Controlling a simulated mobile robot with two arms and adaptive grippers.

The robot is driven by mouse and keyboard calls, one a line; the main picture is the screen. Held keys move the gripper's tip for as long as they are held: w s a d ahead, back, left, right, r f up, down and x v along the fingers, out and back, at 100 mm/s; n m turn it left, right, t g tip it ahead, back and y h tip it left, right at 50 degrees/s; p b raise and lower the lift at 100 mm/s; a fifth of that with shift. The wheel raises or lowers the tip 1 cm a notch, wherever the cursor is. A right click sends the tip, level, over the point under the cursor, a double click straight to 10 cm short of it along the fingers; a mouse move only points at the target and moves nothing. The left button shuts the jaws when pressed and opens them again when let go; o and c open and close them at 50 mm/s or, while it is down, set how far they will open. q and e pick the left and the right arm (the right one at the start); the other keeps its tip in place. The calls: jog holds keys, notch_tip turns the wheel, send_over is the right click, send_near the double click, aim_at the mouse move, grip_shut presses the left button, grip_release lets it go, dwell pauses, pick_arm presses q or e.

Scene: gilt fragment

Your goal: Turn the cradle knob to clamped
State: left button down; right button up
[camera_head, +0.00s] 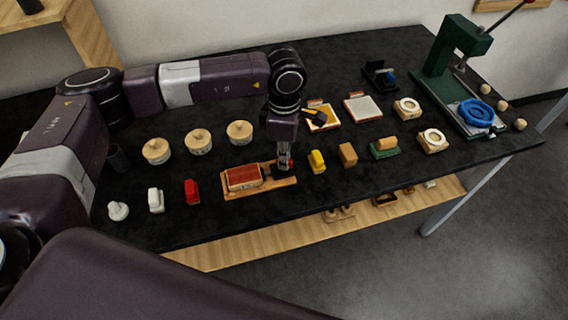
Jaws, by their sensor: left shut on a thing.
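The cradle is a wooden base (233,192) near the table's front edge, with a dark red block (244,177) lying in it. My left gripper (284,168) points straight down at the cradle's right end. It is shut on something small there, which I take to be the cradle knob. The fingers hide most of it, so its setting cannot be read. A small bit of red shows beside the fingertips. My right gripper is not in view.
A yellow block (317,161) stands close to the right of my gripper, with a tan block (348,154) beyond it. Red (192,191) and white (156,200) pieces stand left of the cradle. Round wooden pots (198,141) stand behind. A green press (451,61) is at far right.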

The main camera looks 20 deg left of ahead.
pick_arm(q)
jog(key=n+b, duration=0.2)
jog(key=n, duration=0.1)
jog(key=shift+f, duration=0.1)
jog(key=shift+n+b, duration=0.75)
jog(key=shift+n, duration=0.05)
jog(key=shift+w+r, duration=0.1)
jog(key=shift+r, duration=0.1)
jog(key=c, duration=2)
grip_release()
notch_tip(320, 180, up, 12)
jog(key=shift+f, duration=0.1)
